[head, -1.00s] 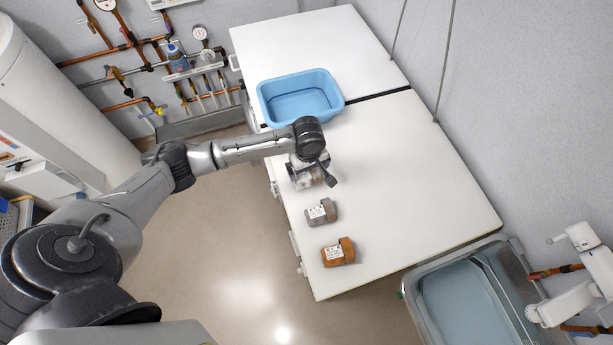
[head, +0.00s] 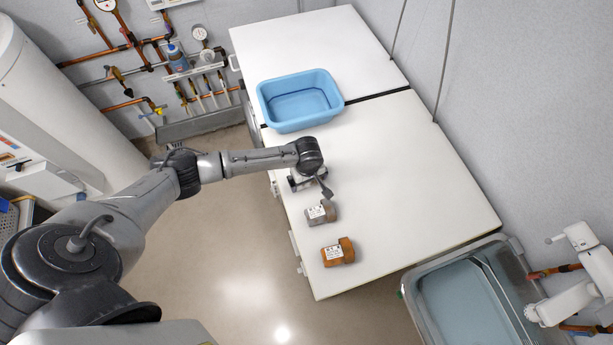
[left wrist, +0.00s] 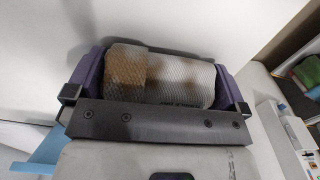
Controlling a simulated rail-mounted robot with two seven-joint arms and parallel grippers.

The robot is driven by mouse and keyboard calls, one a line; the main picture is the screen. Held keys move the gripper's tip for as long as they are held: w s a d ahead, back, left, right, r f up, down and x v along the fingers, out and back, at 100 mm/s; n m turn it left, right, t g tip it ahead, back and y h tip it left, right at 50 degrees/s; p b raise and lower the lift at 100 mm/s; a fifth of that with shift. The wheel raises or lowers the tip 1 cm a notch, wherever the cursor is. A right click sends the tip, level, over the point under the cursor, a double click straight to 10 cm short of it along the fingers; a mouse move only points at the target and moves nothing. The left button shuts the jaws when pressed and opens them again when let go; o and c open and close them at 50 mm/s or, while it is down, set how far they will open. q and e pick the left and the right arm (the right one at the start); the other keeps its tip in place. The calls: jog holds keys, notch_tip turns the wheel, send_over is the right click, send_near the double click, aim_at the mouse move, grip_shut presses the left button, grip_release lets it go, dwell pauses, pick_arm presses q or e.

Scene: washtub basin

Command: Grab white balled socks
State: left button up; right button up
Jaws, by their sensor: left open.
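The white balled socks (left wrist: 182,82) show in the left wrist view as a pale, mesh-textured roll with brownish patches. They lie between the two purple fingers of my left gripper (left wrist: 158,88), which is open around them. Whether the fingers touch them is unclear. In the head view my left gripper (head: 305,182) is low over the left edge of the white counter, and the wrist hides most of the socks there. My right gripper is not in view.
A grey bundle with a label (head: 321,212) and an orange-brown bundle (head: 338,252) lie nearer on the white counter (head: 400,180). A blue basin (head: 300,125) stands behind my gripper. A metal sink (head: 465,295) is at the lower right. The counter's right side is clear.

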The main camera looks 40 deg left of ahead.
pick_arm(q)
jog(key=shift+c, duration=0.3)
jog(key=c, duration=0.5)
jog(key=shift+r, duration=0.15)
